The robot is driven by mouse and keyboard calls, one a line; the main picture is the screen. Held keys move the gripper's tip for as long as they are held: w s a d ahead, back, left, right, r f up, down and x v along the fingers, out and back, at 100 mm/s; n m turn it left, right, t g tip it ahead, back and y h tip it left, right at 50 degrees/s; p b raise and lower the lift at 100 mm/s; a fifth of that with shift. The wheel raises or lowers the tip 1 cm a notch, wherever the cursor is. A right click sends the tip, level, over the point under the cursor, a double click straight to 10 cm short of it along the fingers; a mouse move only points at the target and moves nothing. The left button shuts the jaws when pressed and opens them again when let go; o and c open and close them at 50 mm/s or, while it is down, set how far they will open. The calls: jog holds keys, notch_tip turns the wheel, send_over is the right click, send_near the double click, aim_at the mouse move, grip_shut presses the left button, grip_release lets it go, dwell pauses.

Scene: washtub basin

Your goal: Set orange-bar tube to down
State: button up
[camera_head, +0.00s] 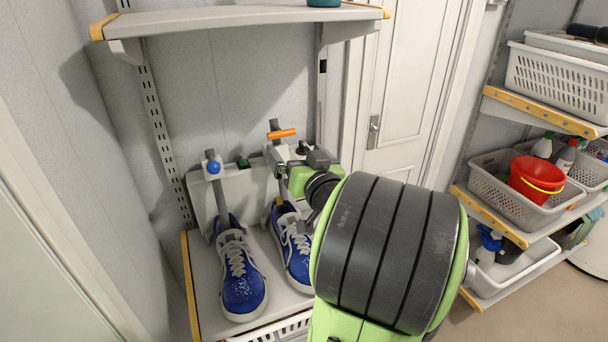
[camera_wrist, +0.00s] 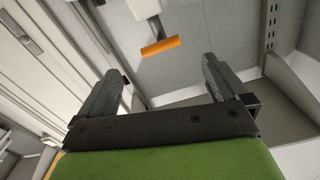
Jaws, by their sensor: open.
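The orange-bar tube shows in the head view as an orange crossbar (camera_head: 282,133) on a short grey stem, above the shoe shelf near the back wall. The bar lies roughly level there. In the wrist view the orange bar (camera_wrist: 161,46) sits at the end of a grey stem from a white block, beyond my fingertips. My gripper (camera_head: 287,160) is close to the tube, just below and in front of the bar in the head view. In the wrist view my gripper (camera_wrist: 158,78) is open, with nothing between its fingers. It partly hides the tube's mount in the head view.
A second grey tube with a blue knob (camera_head: 213,167) stands to the left. Blue shoes (camera_head: 243,275) sit on the lower shelf (camera_head: 207,285). An upper shelf (camera_head: 240,17) overhangs. Baskets and a red bucket (camera_head: 536,178) are at the right.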

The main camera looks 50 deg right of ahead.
jog(key=v, duration=0.4)
jog(key=shift+b, duration=0.4)
jog(key=shift+c, duration=0.2)
